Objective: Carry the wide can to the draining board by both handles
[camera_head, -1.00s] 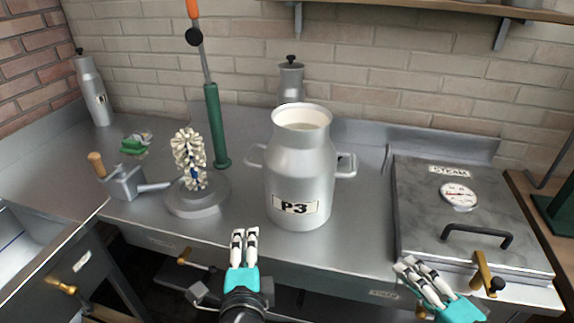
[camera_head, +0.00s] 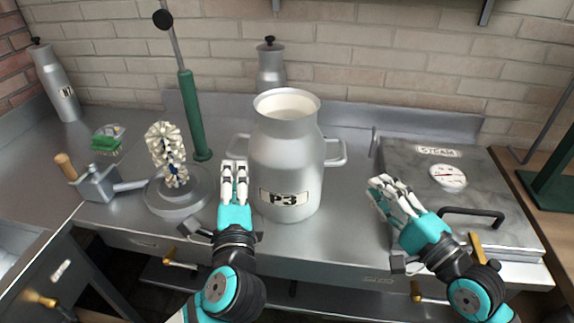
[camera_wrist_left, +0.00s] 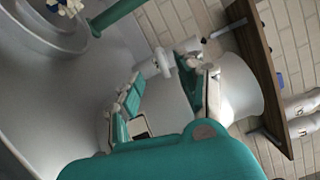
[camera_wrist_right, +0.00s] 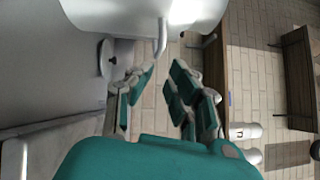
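The wide can (camera_head: 285,160), grey metal with a P3 label and an open top, stands upright on the counter. Its right handle (camera_head: 336,150) is clear in the head view; its left handle (camera_head: 239,146) is partly hidden by my left fingers. My left gripper (camera_head: 234,168) is open in front of the left handle; the left wrist view shows the can (camera_wrist_left: 240,92) beyond its parted fingers. My right gripper (camera_head: 386,186) is open, to the right of the can and apart from the right handle, which also shows in the right wrist view (camera_wrist_right: 161,38). I cannot identify the draining board.
A steam box (camera_head: 400,165) with a gauge is at the right. Slim cans (camera_head: 270,70) stand behind and far left.

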